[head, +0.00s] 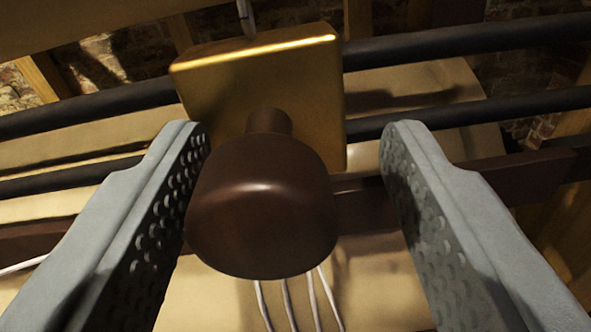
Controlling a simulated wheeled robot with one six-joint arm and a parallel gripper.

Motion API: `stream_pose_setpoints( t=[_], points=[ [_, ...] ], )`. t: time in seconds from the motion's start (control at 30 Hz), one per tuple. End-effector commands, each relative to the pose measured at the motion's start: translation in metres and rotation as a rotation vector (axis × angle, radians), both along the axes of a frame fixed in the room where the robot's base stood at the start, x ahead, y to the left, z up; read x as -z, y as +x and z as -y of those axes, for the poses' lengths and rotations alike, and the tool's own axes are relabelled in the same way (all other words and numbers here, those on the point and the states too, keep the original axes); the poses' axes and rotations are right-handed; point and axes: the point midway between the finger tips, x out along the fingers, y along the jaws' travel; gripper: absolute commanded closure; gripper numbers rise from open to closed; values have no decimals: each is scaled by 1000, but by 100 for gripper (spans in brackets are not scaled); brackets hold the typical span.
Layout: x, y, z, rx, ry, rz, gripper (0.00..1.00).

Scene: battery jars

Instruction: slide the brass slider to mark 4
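The brass slider (262,85) is a square gold block riding on two dark horizontal rods. A dark brown rounded knob (262,205) sticks out from its front toward the camera. My gripper (294,140) is open, with one grey dimpled finger on each side of the knob. The left finger is close to the knob, and I cannot tell if they touch. A clear gap shows between the knob and the right finger. No numbered marks show, so I cannot tell which mark the slider is at.
The dark upper rod (470,42) and lower rod (480,110) run across the view on both sides of the slider. A dark reddish-brown bar (365,205) crosses below them. Several thin pale wires (300,300) hang under the knob. Brickwork and wooden beams show behind.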

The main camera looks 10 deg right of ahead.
Motion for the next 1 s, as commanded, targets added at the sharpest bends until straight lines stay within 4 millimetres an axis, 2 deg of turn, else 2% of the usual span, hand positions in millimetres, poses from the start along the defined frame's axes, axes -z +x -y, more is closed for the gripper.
stream_pose_setpoints(
  t=[0.17, 0.27, 1.0],
  points=[
    [0, -3, -1, 0, 0, 0, 48],
    [-1, -12, -4, 0, 0, 0, 48],
    [0, -142, -51, 3, 0, 0, 48]
  ],
)
